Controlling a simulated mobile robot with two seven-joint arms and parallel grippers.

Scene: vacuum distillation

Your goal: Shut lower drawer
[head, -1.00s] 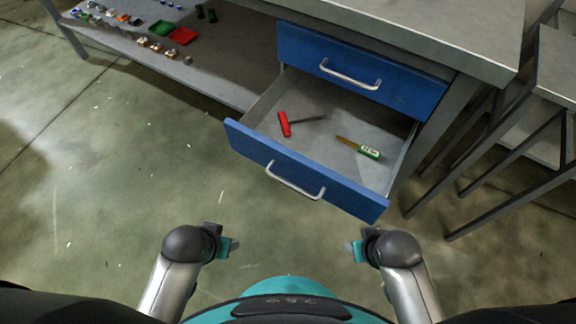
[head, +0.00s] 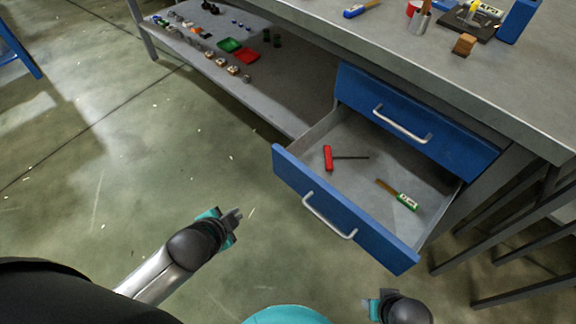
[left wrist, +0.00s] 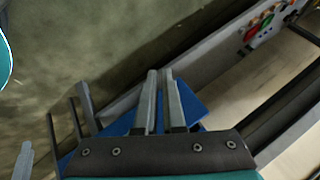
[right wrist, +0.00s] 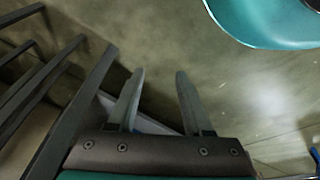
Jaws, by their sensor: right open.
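The lower drawer (head: 340,214) is pulled far out of the bench in the head view. Its blue front has a silver handle (head: 329,217). A red-handled tool (head: 328,158) and a green-and-white-handled tool (head: 405,201) lie inside. My left gripper (head: 236,214) is left of the drawer front, apart from it and empty. Its fingers are together in the left wrist view (left wrist: 159,74), with blue behind them. My right gripper (head: 371,305) is at the bottom edge of the head view, below the drawer front. It is open and empty in the right wrist view (right wrist: 160,76).
The upper drawer (head: 415,122) is shut above the open one. Small parts and red and green trays (head: 238,50) lie on the low shelf at left. The bench top (head: 500,100) holds several items. Dark frame legs (head: 530,230) stand at right.

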